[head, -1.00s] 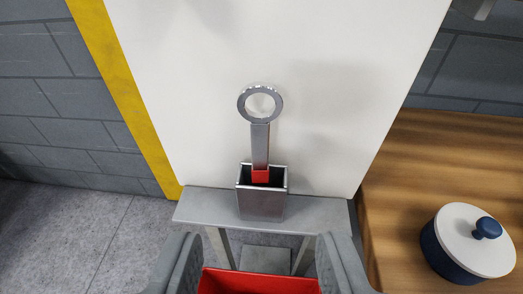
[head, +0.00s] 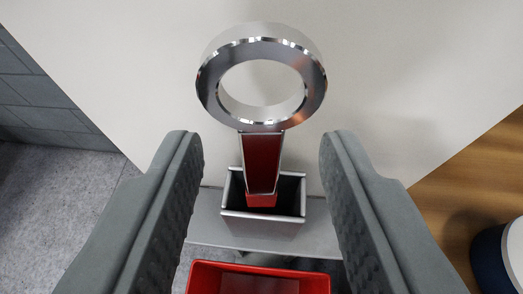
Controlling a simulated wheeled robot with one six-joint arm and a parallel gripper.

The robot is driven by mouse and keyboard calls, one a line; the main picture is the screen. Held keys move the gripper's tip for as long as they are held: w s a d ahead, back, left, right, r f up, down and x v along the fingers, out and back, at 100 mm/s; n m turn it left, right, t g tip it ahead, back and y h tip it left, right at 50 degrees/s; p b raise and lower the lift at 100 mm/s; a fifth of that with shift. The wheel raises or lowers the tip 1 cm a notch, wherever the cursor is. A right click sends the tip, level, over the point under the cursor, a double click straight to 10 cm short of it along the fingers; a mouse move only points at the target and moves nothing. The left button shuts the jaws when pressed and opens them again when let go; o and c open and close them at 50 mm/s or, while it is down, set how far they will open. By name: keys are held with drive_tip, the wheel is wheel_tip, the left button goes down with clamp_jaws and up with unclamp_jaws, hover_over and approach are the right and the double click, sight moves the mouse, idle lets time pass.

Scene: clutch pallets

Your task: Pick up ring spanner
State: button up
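The ring spanner (head: 262,128) stands upright in a small open metal holder (head: 262,224), with its shiny ring at the top. Its flat shank reflects red and ends in a red part inside the holder. My gripper (head: 262,150) is open, with one grey ribbed finger on each side of the shank, just below the ring. There are gaps between both fingers and the spanner. The bottom of the shank is hidden in the holder.
The holder sits on a narrow grey shelf (head: 210,222) against a white panel (head: 110,75). A red bin (head: 258,282) shows at the bottom edge. A wooden surface (head: 470,190) with a dark blue pot (head: 492,262) is at right.

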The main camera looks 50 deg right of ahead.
drive_tip(key=shift+w+d+f, duration=0.1)
drive_tip(key=shift+d, duration=0.05)
drive_tip(key=shift+c, duration=0.2)
clamp_jaws()
wheel_tip(320, 180, up, 10)
idle(0.6)
